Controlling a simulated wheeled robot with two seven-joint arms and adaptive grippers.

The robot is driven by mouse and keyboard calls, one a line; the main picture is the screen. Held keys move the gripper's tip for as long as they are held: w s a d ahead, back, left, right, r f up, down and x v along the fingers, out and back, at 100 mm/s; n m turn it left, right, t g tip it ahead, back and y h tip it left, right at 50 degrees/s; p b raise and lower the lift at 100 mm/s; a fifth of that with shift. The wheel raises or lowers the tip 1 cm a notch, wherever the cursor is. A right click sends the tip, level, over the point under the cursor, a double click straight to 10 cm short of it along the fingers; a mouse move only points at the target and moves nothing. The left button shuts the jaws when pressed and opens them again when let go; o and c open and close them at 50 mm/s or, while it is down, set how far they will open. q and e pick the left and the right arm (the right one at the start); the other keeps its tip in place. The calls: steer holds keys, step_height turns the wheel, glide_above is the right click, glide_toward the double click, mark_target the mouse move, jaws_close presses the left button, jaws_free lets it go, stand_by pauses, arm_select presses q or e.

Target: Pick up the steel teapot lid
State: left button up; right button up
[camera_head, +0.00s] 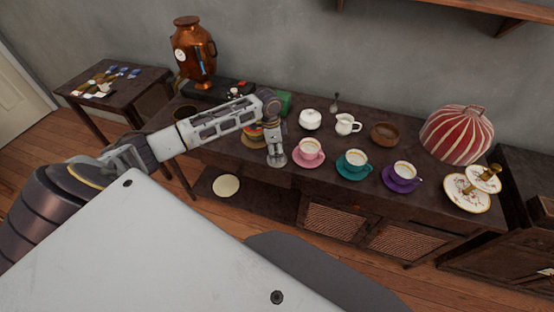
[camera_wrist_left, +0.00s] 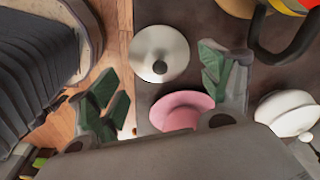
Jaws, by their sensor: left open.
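The steel teapot lid (camera_wrist_left: 160,47), a round shiny disc with a dark knob, lies on the dark table in the left wrist view. My left gripper (camera_wrist_left: 156,82) is open, its green-padded fingers spread to either side of the lid in that view. I cannot tell how far above it they are. In the head view my left gripper (camera_head: 275,152) points down at the table's front edge, beside the pink saucer. It hides most of the spot beneath it. My right gripper is not in view.
Teal (camera_head: 353,164) and purple (camera_head: 402,175) cups stand further right. A copper urn (camera_head: 194,55) stands behind my arm.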

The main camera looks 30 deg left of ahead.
mark_target(277, 157)
arm_select(q)
steer(key=shift+d+f, duration=0.1)
steer(key=shift+f, duration=1.45)
steer(key=shift+c, duration=0.4)
